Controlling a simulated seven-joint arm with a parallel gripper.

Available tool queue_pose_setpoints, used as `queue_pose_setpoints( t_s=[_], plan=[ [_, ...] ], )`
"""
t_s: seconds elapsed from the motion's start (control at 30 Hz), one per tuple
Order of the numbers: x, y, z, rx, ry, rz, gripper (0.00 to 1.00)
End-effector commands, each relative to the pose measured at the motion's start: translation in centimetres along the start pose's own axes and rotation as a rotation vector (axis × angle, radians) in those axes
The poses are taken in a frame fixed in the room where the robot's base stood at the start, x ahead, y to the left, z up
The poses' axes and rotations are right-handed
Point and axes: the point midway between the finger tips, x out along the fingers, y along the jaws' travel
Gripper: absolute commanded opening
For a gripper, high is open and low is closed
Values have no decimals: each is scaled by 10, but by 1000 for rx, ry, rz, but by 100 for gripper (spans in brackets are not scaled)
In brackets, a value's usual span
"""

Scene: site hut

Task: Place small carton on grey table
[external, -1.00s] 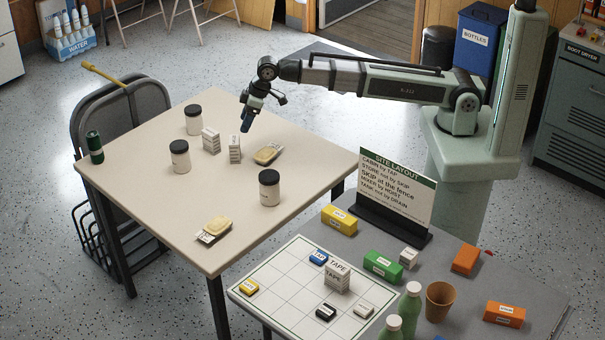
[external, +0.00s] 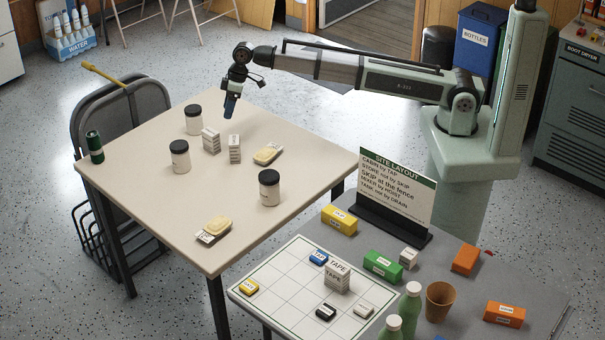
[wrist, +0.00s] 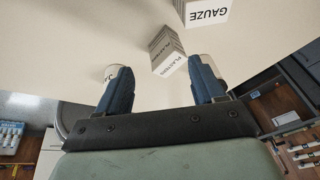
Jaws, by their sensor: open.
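Two small white cartons with printed labels stand upright side by side on the cream table: a left carton (external: 211,141) and a right carton (external: 235,148). In the wrist view, one carton reads PLASTERS (wrist: 167,52) and another reads GAUZE (wrist: 207,12); I cannot tell which matches which. My gripper (external: 230,112) points down above the cream table's far part, above the cartons and apart from them. In the wrist view it is open (wrist: 158,72), with the PLASTERS carton showing between and beyond the blue fingers. The grey table (external: 450,275) stands at the lower right.
Black-lidded jars (external: 180,157) and (external: 269,188) and a yellow-topped item (external: 267,154) stand near the cartons. The grey table holds a gridded board (external: 275,290), a sign (external: 398,190), green bottles (external: 411,302), a brown cup (external: 440,302) and colored boxes.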

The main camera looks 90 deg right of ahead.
Motion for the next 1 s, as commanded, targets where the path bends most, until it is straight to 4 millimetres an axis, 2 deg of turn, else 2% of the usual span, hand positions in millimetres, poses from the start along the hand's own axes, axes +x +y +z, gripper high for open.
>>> queue_pose_setpoints(
  t_s=[0.17,0.37,0.7,0.9,1.0],
  plan=[
    [2,-7,-9,-175,-43,-72,68],
    [2,-21,-13,-477,-79,-185,68],
    [-6,-43,4,-1088,-63,-384,68],
    [-9,-45,11,-1342,-36,-436,68],
    [-9,-45,11,-1411,-22,-442,68]
  ],
)
